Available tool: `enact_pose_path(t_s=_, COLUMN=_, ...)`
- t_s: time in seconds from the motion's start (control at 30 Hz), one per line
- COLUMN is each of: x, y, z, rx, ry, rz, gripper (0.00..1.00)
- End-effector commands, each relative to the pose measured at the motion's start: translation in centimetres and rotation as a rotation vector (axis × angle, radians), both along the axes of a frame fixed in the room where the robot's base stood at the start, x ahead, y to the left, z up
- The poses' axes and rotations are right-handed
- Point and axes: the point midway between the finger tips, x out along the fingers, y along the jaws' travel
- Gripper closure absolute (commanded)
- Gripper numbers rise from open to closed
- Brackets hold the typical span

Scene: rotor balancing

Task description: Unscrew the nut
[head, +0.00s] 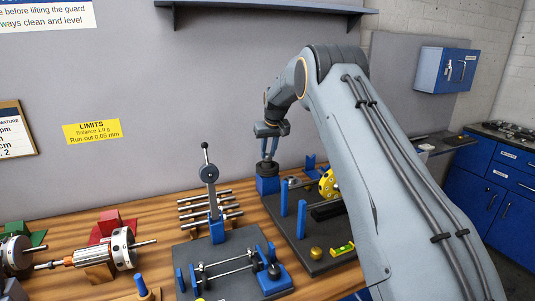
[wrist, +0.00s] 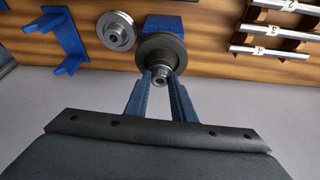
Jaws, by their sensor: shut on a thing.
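In the wrist view the two blue fingers of my gripper (wrist: 160,84) are shut on a small round metal nut (wrist: 160,73). The nut sits at the near face of a dark grey wheel (wrist: 167,46), in front of a blue block (wrist: 176,20). In the head view my gripper (head: 268,156) points down over a blue stand (head: 267,185) at the back of the bench. The nut is too small to make out in the head view. I cannot tell whether its thread is still engaged.
A silver disc (wrist: 116,31) and a blue bracket (wrist: 60,38) are left of the wheel. Numbered rods (wrist: 268,29) lie to the right. In the head view a yellow wheel (head: 327,185) stands close right of the stand. A lever press (head: 210,175) is to the left.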

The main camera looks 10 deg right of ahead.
Motion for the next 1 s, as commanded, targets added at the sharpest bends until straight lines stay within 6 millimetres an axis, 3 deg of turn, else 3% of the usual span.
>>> enact_pose_path(t_s=0.6, x=0.48, y=-0.71, z=-0.23, rx=0.001, ry=-0.004, rz=0.586, gripper=1.0)
enact_pose_path(t_s=1.0, x=0.3, y=-0.74, z=0.12, rx=0.001, ry=-0.002, rz=0.644, gripper=1.0)
